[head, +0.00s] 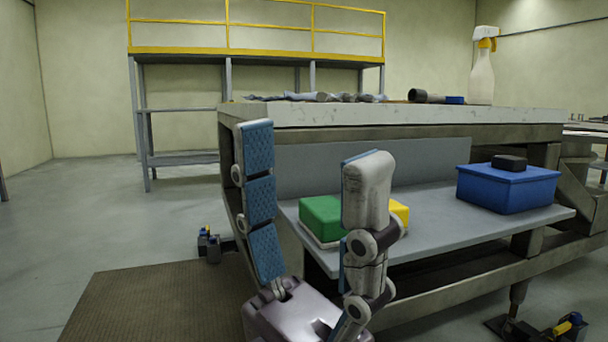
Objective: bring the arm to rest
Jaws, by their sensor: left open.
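My left gripper (308,195) stands upright in the lower middle of the head view, in front of the workbench. Its two jointed fingers have blue ribbed pads and are spread wide apart. It is open, with nothing between the fingers. A green block (320,220) lies on the bench's lower shelf behind the right-hand finger, which hides part of it. A yellow block (400,211) shows beside that finger, also partly hidden. My right gripper is not in view.
The workbench (420,115) has dark tools and a spray bottle (482,75) on top. Its lower shelf (440,232) holds a blue box (508,190) with a black item on its lid. A brown mat (150,300) lies at left; the floor (70,230) beyond is open.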

